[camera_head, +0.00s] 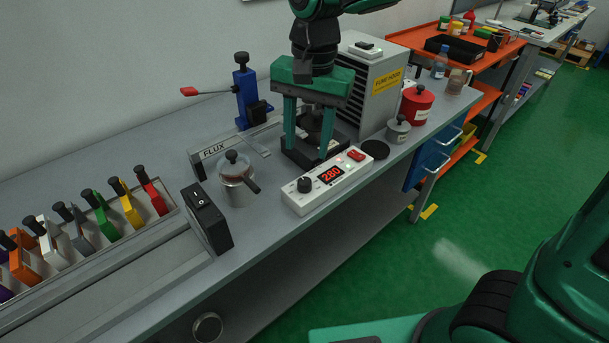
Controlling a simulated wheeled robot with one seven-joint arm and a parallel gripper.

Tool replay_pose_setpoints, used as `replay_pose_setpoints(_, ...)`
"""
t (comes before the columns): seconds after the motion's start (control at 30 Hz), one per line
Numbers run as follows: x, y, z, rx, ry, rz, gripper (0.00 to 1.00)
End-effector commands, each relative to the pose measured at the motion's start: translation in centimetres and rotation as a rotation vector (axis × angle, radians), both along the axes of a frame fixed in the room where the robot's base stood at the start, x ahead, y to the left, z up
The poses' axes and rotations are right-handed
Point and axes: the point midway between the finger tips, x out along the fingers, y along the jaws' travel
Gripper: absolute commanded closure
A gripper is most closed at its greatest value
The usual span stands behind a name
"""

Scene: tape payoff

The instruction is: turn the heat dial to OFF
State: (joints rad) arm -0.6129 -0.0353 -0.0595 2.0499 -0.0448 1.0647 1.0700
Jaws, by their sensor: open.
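The white control box (334,189) sits near the front edge of the bench. A black round dial (304,185) is on its left end, beside a red lit display (331,174) reading 280. Any OFF mark by the dial is too small to read. My green gripper (307,150) points down behind the box, its two fingers apart. It is over a dark base with a dark round part between the fingers; I cannot tell whether it touches it. It is apart from the dial.
A metal pot (236,186) with a dark handle and a black switch box (208,218) stand left of the control box. A blue clamp (245,92) with a red-tipped lever stands behind. A grey canister (398,129) and red canister (416,105) stand right.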

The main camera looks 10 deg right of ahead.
Motion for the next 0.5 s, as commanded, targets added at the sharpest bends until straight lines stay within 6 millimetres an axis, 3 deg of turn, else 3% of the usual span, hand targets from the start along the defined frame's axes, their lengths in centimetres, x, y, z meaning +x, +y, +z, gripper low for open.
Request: replay_pose_setpoints(0.5, 0.1, 0.3, -8.2, -0.003, 0.003, 0.003, 0.56)
